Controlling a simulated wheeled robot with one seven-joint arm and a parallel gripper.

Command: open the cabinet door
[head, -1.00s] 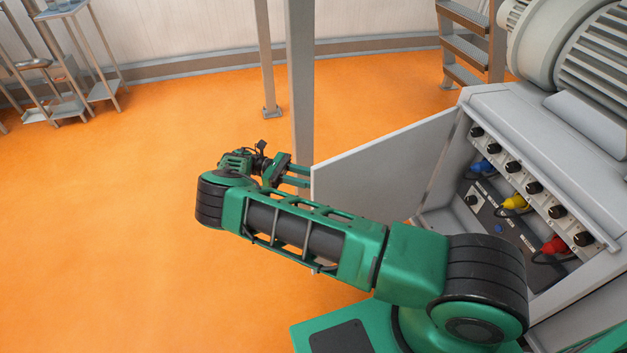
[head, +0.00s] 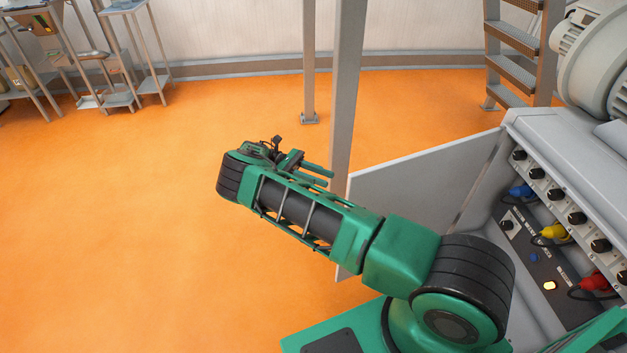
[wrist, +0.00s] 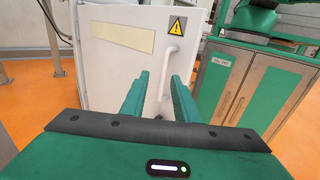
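The cabinet door (head: 420,185) stands wide open, swung out to the left of the cabinet (head: 560,150). In the wrist view, the outer face of the door (wrist: 115,70) carries a yellow warning triangle and a white bar handle (wrist: 172,62). My gripper (head: 328,175) is near the door's free edge in the head view. In the wrist view, my gripper (wrist: 160,90) has its two green fingers apart, with the handle showing between and beyond them. Whether a finger touches the handle is unclear. My forearm hides the lower part of the door in the head view.
The open cabinet shows black knobs and blue, yellow and red plugs (head: 555,232). A grey post (head: 347,90) stands behind the door edge, and metal steps (head: 515,45) are at the back right. Orange floor (head: 120,220) to the left is clear.

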